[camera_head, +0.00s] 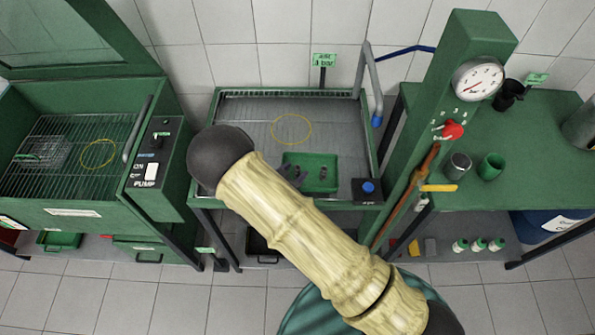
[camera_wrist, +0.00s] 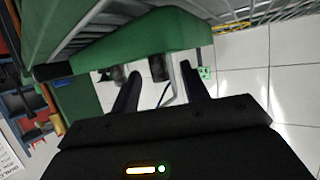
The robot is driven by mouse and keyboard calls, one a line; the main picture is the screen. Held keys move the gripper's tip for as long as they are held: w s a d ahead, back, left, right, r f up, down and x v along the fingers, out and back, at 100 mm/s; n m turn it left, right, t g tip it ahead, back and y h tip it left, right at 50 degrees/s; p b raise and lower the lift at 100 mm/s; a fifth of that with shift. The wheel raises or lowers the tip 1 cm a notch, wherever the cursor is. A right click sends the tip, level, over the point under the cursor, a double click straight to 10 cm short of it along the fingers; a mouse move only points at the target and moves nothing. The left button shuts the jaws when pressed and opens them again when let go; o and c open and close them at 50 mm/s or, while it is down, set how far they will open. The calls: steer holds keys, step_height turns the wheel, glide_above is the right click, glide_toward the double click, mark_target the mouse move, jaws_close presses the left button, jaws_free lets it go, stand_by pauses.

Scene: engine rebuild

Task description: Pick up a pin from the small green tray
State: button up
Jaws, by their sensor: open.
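The small green tray (camera_head: 310,187) lies in the washing basin in the head view. Two small dark pins (camera_head: 323,172) stand in it, close together. No pin is visibly gripped, and the depth gap is unclear.
The basin (camera_head: 250,108) has raised green rims and a yellow ring (camera_head: 291,129). A small box with a blue button (camera_head: 368,187) sits at its right corner. A green gauge column (camera_head: 440,110) stands to the right, and a pump cabinet (camera_head: 160,160) to the left.

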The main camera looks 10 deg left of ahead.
jaws_close()
steer(key=shift+r, duration=0.1)
step_height(320, 180, up, 10)
steer(key=b, duration=0.2)
stand_by(0.5)
stand_by(0.4)
